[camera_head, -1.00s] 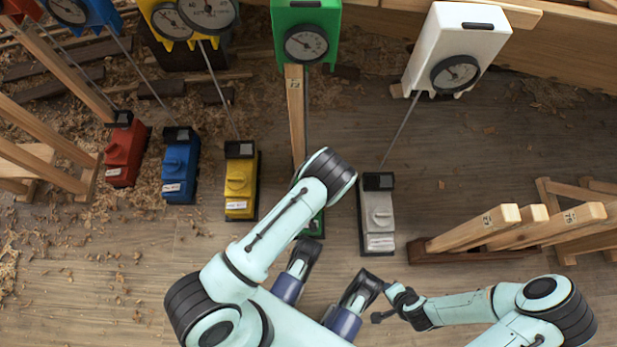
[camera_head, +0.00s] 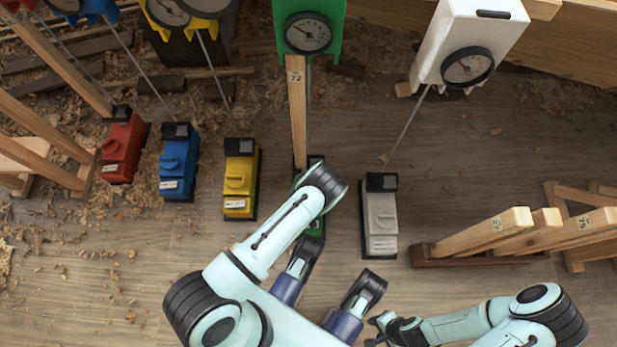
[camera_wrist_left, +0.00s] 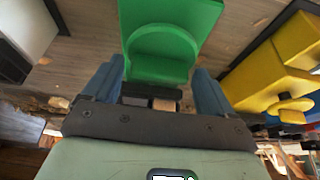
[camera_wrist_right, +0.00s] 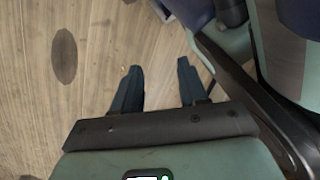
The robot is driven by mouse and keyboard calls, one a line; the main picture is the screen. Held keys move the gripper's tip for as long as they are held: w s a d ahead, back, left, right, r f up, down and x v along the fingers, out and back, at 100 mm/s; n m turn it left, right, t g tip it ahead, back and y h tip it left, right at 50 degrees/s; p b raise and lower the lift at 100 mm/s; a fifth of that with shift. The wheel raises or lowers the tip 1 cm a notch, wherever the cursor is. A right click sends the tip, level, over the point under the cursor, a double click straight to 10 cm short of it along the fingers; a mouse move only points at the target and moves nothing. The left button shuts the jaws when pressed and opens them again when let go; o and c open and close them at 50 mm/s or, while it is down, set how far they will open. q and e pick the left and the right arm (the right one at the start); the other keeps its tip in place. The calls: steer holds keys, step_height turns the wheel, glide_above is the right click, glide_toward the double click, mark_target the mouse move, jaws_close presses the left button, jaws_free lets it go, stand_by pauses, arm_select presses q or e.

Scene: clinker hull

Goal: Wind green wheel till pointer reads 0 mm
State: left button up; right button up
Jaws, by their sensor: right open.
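The green gauge box (camera_head: 308,22) stands at the top middle of the head view. Its dial (camera_head: 308,34) has a thin pointer, but the figures are too small to read. The green base unit (camera_head: 314,228) lies below it, mostly hidden by my left arm. In the left wrist view the rounded green wheel (camera_wrist_left: 165,45) is straight ahead. My left gripper (camera_wrist_left: 160,78) is open, its fingers apart toward either side of the wheel; whether they touch it I cannot tell. My right gripper (camera_head: 376,328) is open and empty; it also shows in the right wrist view (camera_wrist_right: 157,75).
Yellow (camera_head: 240,180), blue (camera_head: 179,163) and red (camera_head: 123,148) units stand to the left, a white one (camera_head: 380,215) to the right. Wooden props (camera_head: 490,232) stand at the right. A wooden post (camera_head: 297,110) and thin rod run below the green gauge box.

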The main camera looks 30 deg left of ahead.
arm_select(q)
steer(key=c, duration=0.7)
arm_select(e)
steer(key=shift+w, duration=0.15)
arm_select(q)
steer(key=shift+a+m+h+p, duration=0.15)
steer(key=shift+m+h+p, duration=0.5)
steer(key=shift+m, duration=0.95)
steer(key=shift+m+t+h, duration=0.25)
steer(key=shift+m+t, duration=0.05)
steer(key=shift+m, duration=0.6)
steer(key=shift+a+m+h, duration=0.1)
steer(key=shift+m+h, duration=0.3)
steer(key=shift+m, duration=0.9)
steer(key=shift+m+h+b, duration=0.65)
steer(key=shift+m+h, duration=0.25)
steer(key=shift+m, duration=1)
